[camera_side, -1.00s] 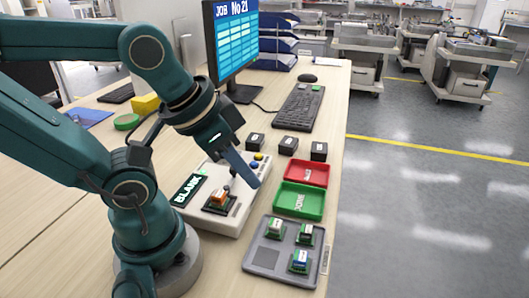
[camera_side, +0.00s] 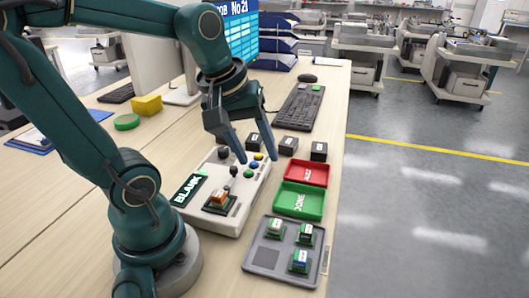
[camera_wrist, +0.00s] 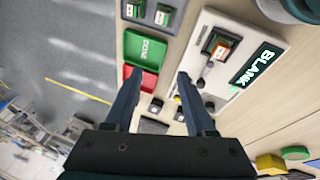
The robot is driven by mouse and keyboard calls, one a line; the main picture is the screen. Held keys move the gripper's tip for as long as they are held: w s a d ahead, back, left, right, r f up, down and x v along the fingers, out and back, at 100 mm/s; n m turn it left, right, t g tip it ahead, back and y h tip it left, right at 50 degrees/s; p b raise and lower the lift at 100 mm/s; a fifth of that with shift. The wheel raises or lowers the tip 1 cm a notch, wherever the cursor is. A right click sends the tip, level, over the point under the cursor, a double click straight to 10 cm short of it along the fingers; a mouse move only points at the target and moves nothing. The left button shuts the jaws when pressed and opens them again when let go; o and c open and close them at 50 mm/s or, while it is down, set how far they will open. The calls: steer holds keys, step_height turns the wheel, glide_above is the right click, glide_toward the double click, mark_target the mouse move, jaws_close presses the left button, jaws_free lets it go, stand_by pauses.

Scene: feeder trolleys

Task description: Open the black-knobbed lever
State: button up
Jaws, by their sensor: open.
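A white fixture box (camera_side: 190,213) on the table has a socket holding an orange-and-white part (camera_side: 219,196). A lever with a dark knob (camera_side: 233,171) rises just behind the socket; it also shows in the wrist view (camera_wrist: 201,83). A second dark knob (camera_side: 223,153) stands farther back on the box, near the left finger. My gripper (camera_side: 257,158) is open and empty, pointing down over the back end of the box, near the coloured buttons and apart from the lever. In the wrist view my gripper (camera_wrist: 159,73) has its fingers wide apart with nothing between them.
Blue, yellow and green buttons (camera_side: 249,173) sit on the box. Red (camera_side: 325,173) and green (camera_side: 321,205) trays and a grey tray (camera_side: 262,257) with several parts lie to the right. Small black blocks (camera_side: 288,144), a keyboard (camera_side: 300,106) and a monitor (camera_side: 240,45) are behind.

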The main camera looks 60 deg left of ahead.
steer(key=a+f+n+g, duration=0.1)
steer(key=a+f+n, duration=0.1)
steer(key=a+n, duration=0.35)
steer(key=n+g, duration=0.1)
steer(key=n, duration=0.2)
glide_above(233, 167)
steer(key=shift+s+d+f, duration=0.1)
steer(key=shift+s+f, duration=0.05)
steer(key=shift+f, duration=0.4)
steer(key=shift+s+d+f, duration=0.1)
steer(key=shift+f, duration=0.4)
steer(key=shift+s+a+f, duration=0.15)
steer(key=shift+a+f, duration=0.05)
steer(key=shift+w+a+f, duration=0.1)
steer(key=shift+w+f, duration=0.05)
steer(key=shift+f, duration=1.05)
steer(key=shift+w+f, duration=0.15)
steer(key=shift+f, duration=1.05)
jaws_close()
